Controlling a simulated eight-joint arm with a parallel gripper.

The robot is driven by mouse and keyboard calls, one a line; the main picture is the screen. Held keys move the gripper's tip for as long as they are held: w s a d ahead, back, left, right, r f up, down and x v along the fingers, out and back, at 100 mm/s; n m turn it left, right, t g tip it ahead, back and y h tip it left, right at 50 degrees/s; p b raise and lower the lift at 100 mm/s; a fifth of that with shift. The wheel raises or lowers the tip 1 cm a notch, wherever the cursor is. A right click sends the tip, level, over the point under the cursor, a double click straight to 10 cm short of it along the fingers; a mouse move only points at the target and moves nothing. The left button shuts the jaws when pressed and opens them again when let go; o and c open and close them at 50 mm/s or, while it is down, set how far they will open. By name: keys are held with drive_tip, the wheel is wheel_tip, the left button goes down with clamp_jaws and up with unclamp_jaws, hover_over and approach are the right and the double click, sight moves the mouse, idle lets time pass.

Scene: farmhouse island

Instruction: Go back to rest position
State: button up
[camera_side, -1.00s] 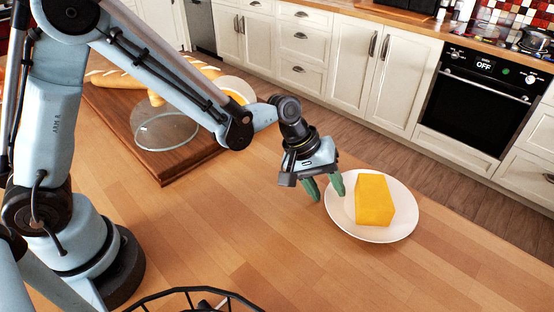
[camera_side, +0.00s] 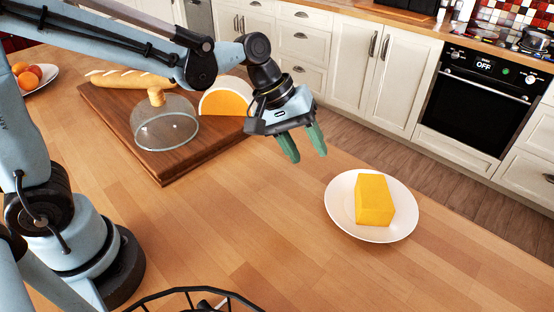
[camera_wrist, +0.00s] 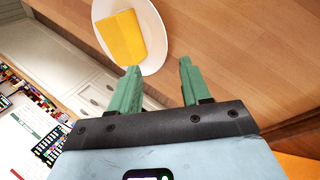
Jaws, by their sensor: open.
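My gripper (camera_side: 302,146) is open and empty, with two green fingers pointing down, raised above the island top. In the wrist view my gripper (camera_wrist: 158,82) also shows its fingers apart with nothing between them. A yellow block (camera_side: 374,200) sits on a white plate (camera_side: 400,226) to the right of and below my gripper in the side view. The block (camera_wrist: 120,38) and plate (camera_wrist: 154,58) show at the top of the wrist view, beyond the fingertips and apart from them.
A wooden board (camera_side: 150,160) holds a glass dome (camera_side: 165,135), a baguette (camera_side: 130,78) and a cut orange-faced cheese wheel (camera_side: 226,102). A plate of fruit (camera_side: 32,76) is at far left. A black wire basket (camera_side: 190,294) is at the front. The middle of the wooden island (camera_side: 240,215) is clear.

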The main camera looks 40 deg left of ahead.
drive_tip(key=s+a+r+m+t+y, duration=0.2)
drive_tip(key=s+a+m+t+y, duration=0.2)
drive_tip(key=s+a, duration=0.6)
drive_tip(key=shift+a+r+m+y, duration=0.2)
drive_tip(key=shift+a+m+y, duration=0.2)
drive_tip(key=shift+a+m, duration=1.05)
drive_tip(key=shift+a+n, duration=0.25)
